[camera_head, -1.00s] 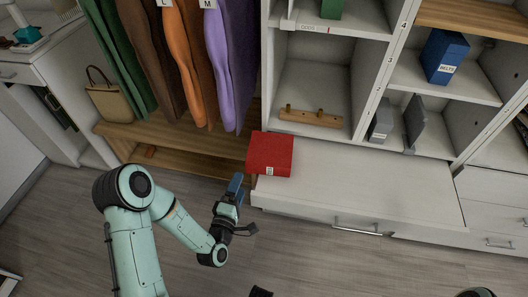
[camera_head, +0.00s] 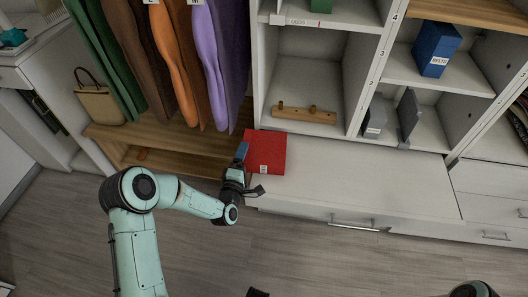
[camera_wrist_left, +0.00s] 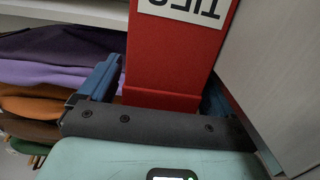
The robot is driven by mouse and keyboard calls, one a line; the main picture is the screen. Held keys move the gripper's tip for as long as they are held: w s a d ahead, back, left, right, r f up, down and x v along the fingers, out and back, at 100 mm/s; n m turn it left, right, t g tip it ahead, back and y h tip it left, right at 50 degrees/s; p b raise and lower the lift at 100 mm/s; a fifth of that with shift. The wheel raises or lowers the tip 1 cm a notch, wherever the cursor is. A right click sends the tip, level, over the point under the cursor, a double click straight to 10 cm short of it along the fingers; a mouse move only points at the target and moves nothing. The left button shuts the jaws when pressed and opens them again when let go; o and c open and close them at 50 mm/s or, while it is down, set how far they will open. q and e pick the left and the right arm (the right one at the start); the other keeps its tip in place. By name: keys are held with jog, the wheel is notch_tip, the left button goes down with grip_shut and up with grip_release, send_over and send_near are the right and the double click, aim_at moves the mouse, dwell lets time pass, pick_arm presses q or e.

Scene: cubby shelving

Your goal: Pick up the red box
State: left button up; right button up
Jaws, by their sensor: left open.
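The red box (camera_head: 265,152) lies on the left end of the white ledge below the cubbies, with a small white label on its front. In the left wrist view the red box (camera_wrist_left: 172,60) fills the middle and shows an upside-down "TIES" label. My left gripper (camera_head: 242,155) is at the box's left front edge. Its blue fingers are open in the left wrist view (camera_wrist_left: 155,92), one on each side of the box. The right finger is partly hidden behind the box, and I cannot tell whether either finger touches it.
Hanging clothes (camera_head: 175,65) and a tan bag (camera_head: 100,104) are to the left. A wooden peg rail (camera_head: 304,114), grey bookends (camera_head: 408,117) and a blue box (camera_head: 437,50) sit in the cubbies. The ledge (camera_head: 360,180) right of the red box is clear.

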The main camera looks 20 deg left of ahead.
pick_arm(q)
jog(key=shift+w+a, duration=0.15)
jog(key=shift+w, duration=0.45)
jog(key=shift+r, duration=0.1)
jog(key=c, duration=1.2)
jog(key=shift+c, duration=0.2)
